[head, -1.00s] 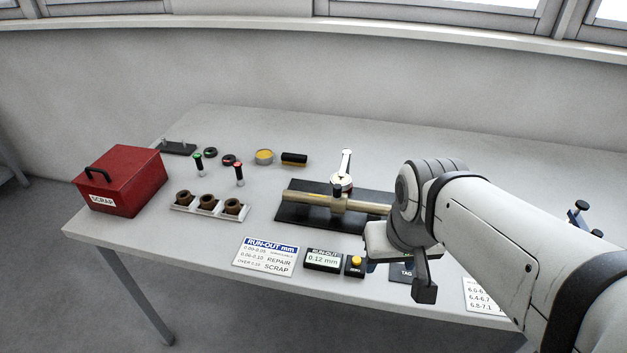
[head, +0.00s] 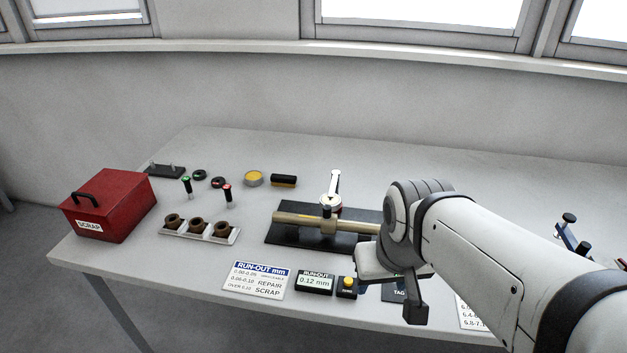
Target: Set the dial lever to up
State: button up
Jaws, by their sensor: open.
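The dial (head: 330,201) stands behind a brass-coloured shaft on a black fixture plate (head: 284,237) at the middle of the bench. Its pale lever (head: 335,182) rises from the dial, leaning slightly right in the picture. The shaft (head: 300,220) lies across the plate; its right end is hidden by my wrist. My gripper (head: 415,306) is to the right and nearer the front than the dial, apart from the lever. Its dark finger points down over the front part of the bench. The jaws are open, and I see nothing held, though the wrist hides part of them.
A red scrap box (head: 108,204), a tray with several brown parts (head: 200,232), and green-topped (head: 187,188) and red-topped (head: 227,194) pegs stand left. A run-out card (head: 257,281), readout (head: 314,282) and yellow button (head: 347,284) line the front. The bench behind the dial is clear.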

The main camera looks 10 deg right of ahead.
aim_at(329, 202)
jog(key=u, duration=1.35)
jog(key=k, duration=1.5)
jog(key=z, duration=0.6)
jog(key=i, duration=1)
jog(key=z, duration=0.05)
